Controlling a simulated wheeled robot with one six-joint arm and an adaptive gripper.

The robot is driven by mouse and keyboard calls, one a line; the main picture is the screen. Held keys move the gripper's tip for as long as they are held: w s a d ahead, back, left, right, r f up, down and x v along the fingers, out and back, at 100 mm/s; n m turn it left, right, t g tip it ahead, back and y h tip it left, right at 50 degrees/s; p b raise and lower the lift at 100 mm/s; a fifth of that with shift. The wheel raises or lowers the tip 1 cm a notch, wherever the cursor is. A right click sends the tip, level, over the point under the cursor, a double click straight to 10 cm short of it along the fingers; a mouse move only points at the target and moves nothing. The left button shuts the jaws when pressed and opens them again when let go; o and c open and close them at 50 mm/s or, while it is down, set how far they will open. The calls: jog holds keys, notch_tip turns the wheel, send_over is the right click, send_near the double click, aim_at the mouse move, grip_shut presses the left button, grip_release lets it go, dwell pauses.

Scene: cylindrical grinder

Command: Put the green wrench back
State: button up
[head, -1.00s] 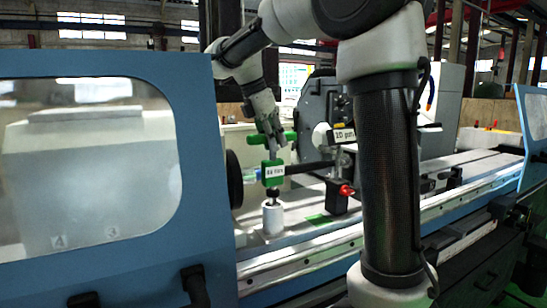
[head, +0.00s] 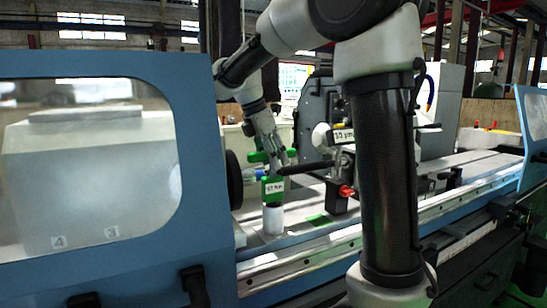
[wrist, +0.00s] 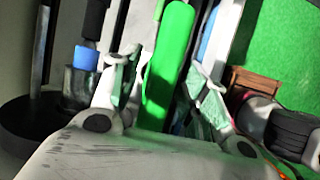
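The green wrench (head: 272,189) is T-shaped, with a green cross handle and a white label. It stands upright on the bed of the grinder, its lower end at or in the top of a short white cylinder (head: 272,220). The dark tip of the wrench is hidden there. My gripper (head: 277,156) is down at the cross handle, with one finger on each side. In the wrist view, the green handle (wrist: 169,60) runs between the two fingers. A narrow dark gap seems to show beside the left finger; contact is unclear.
A black instrument with a red knob (head: 347,191) stands just right of the wrench. A dark wheel (head: 234,180) is close on the left. The blue guard (head: 192,130) borders the left side. The bed is freer further right.

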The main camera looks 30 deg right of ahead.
jog(key=v, duration=1.1)
jog(key=shift+a+r, duration=0.1)
jog(key=shift+r, duration=0.35)
jog(key=s+d+f+m+t+y, duration=0.2)
jog(key=s+f+m, duration=0.7)
jog(key=s, duration=0.3)
jog(key=s+d+f+m+t+y, duration=0.2)
jog(key=s+f+m, duration=0.7)
jog(key=s, duration=0.3)
jog(key=shift+s+d, duration=0.3)
jog(key=shift+d, duration=0.05)
